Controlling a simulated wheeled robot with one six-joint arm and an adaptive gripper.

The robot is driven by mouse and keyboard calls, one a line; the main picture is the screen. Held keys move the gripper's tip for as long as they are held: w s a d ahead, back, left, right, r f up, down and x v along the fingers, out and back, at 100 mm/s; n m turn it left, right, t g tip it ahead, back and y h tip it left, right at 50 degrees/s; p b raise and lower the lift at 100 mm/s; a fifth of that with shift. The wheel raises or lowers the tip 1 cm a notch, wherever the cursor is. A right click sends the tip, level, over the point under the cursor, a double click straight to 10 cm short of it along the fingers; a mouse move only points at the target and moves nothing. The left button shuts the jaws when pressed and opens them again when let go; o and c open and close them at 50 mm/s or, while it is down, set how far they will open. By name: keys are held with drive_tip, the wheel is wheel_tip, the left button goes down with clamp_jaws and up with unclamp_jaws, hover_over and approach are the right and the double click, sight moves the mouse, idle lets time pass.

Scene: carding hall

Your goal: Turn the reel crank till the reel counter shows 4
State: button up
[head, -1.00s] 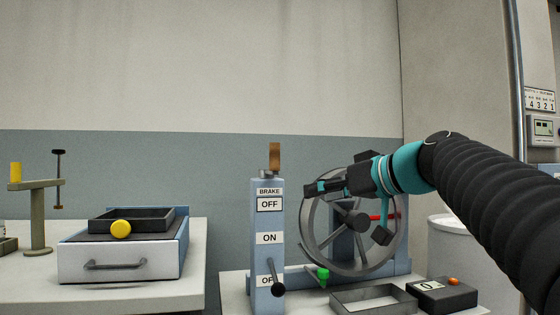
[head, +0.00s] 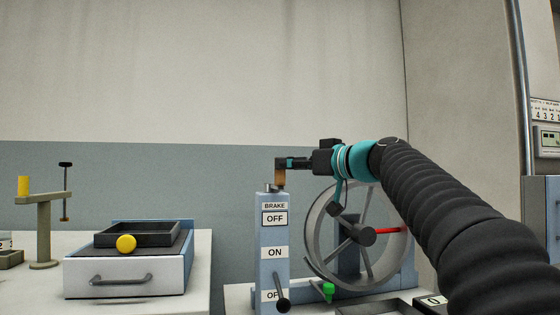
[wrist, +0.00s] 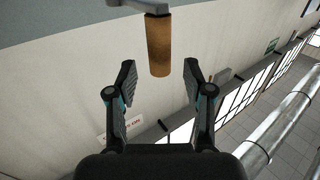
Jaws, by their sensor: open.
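A brown wooden crank handle (head: 281,178) stands upright above a grey cap on top of the blue brake post (head: 265,236). In the wrist view the handle (wrist: 158,45) joins a grey metal arm and lies centred ahead of my fingers. My gripper (head: 281,163) is open at the handle's upper end; in the wrist view my gripper (wrist: 159,75) shows a finger on each side with gaps to the handle. The spoked reel (head: 310,235), with one red spoke, stands to the right. A small black counter box (head: 433,300) reads 0, partly hidden by my arm.
The brake post carries OFF, ON and OFF labels and a black-knobbed lever (head: 283,305) low down. A green peg (head: 328,291) is near the reel's base. At left are a drawer unit (head: 120,280) with a yellow ball (head: 126,244) and a stand (head: 43,230).

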sight(280, 186)
drive_tip(key=shift+p+x, duration=0.4)
drive_tip(key=shift+x, duration=1.65)
clamp_jaws()
